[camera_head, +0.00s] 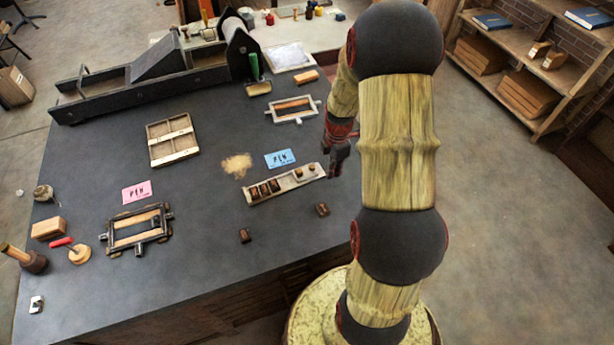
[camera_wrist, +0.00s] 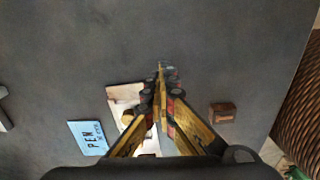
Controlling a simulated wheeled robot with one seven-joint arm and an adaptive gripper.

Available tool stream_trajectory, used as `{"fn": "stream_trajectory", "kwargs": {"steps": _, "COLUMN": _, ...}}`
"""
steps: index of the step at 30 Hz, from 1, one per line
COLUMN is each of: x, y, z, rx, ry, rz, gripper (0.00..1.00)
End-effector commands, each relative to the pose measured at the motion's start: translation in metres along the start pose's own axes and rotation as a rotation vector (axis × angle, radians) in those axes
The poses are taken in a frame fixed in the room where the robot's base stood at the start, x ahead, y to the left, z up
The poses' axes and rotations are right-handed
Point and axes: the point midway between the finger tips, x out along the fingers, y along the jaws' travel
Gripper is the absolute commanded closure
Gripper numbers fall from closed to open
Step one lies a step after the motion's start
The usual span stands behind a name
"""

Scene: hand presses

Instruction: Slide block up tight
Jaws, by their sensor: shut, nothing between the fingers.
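A pale shallow tray (camera_head: 258,196) lies on the dark table, with several small brown blocks (camera_head: 264,188) standing in its left part and small rounded pieces (camera_head: 304,172) toward its right end. Two loose brown blocks lie on the table in front of it, one at the left (camera_head: 245,235) and one at the right (camera_head: 322,209). My gripper (camera_head: 335,172) is shut and empty just beyond the tray's right end; its height above the table is unclear. In the wrist view, my gripper (camera_wrist: 162,72) partly hides the tray (camera_wrist: 124,95), and one loose block (camera_wrist: 222,112) lies to the right.
A blue "PEN" card (camera_head: 280,158) lies behind the tray, and a pink card (camera_head: 137,192) lies left. A dark frame (camera_head: 138,230), a pale frame (camera_head: 293,109) and a wooden case (camera_head: 172,140) stand apart. The table's right edge is close to my gripper.

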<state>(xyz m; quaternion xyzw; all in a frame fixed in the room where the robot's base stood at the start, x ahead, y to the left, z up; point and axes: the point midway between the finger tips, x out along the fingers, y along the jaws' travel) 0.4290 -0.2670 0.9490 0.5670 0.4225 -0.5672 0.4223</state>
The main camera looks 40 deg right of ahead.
Motion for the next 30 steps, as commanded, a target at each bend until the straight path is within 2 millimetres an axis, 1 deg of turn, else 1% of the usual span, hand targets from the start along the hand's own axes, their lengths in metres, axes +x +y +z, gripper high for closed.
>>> {"fn": "stream_trajectory", "kwargs": {"steps": 15, "x": 0.0001, "y": -0.0002, "z": 0.0054, "rx": 0.000, "ry": 0.000, "rz": 0.000, "gripper": 1.00}}
{"fn": "stream_trajectory", "kwargs": {"steps": 30, "x": 0.0000, "y": -0.0001, "z": 0.0056, "rx": 0.000, "ry": 0.000, "rz": 0.000, "gripper": 1.00}}
